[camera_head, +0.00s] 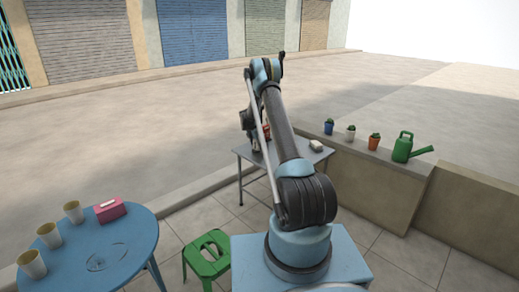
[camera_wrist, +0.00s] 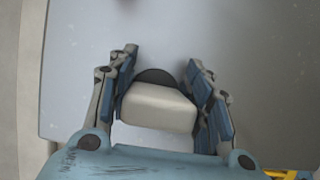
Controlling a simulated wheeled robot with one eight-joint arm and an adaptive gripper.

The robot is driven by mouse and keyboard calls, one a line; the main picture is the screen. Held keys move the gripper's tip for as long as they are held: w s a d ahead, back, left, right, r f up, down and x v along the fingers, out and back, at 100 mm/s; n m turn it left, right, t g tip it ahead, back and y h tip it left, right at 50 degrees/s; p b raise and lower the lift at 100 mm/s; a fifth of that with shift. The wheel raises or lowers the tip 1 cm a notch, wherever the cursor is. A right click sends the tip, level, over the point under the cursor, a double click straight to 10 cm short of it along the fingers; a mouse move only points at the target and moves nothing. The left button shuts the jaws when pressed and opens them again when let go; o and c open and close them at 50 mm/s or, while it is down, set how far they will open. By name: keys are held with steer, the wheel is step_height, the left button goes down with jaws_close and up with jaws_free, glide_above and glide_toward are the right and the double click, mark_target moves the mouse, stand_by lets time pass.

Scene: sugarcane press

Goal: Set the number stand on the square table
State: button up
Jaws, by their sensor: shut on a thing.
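The number stand (camera_wrist: 158,106) is a cream block with a dark rounded part behind it, seen in the wrist view. My gripper (camera_wrist: 163,75) is shut on it, with a blue-padded finger at each side. Below it is the smooth grey top of the square table (camera_wrist: 255,60); I cannot tell whether the stand touches it. In the head view the square table (camera_head: 313,157) stands beyond my arm, which covers much of it. The held stand cannot be made out clearly there.
A small pale block (camera_head: 316,146) lies at the square table's right side. A low wall (camera_head: 385,158) at right bears potted plants and a green watering can (camera_head: 403,147). A green stool (camera_head: 206,256) and a round blue table (camera_head: 130,235) with cups and a pink box (camera_head: 110,210) are at left.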

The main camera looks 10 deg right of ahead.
steer(key=shift+f, duration=0.3)
steer(key=o, duration=1.1)
steer(key=v, duration=1.2)
steer(key=s+d+r+m+y, duration=0.15)
steer(key=s+r+m, duration=0.45)
steer(key=s+r, duration=1.05)
steer(key=s+d+r+m, duration=0.1)
steer(key=s+r+m, duration=0.25)
steer(key=s, duration=0.55)
steer(key=s+d+r+m, duration=0.1)
steer(key=s+r+m, duration=0.25)
steer(key=s, duration=0.45)
steer(key=s+m+y, duration=0.1)
steer(key=s+m, duration=0.5)
steer(key=s, duration=1.5)
steer(key=s+f+m, duration=0.3)
steer(key=s+f, duration=0.2)
steer(key=s, duration=0.2)
steer(key=s+f+m+y, duration=0.1)
steer(key=s+f+m, duration=0.2)
steer(key=s+f, duration=0.2)
steer(key=s, duration=0.3)
steer(key=shift+s, duration=0.2)
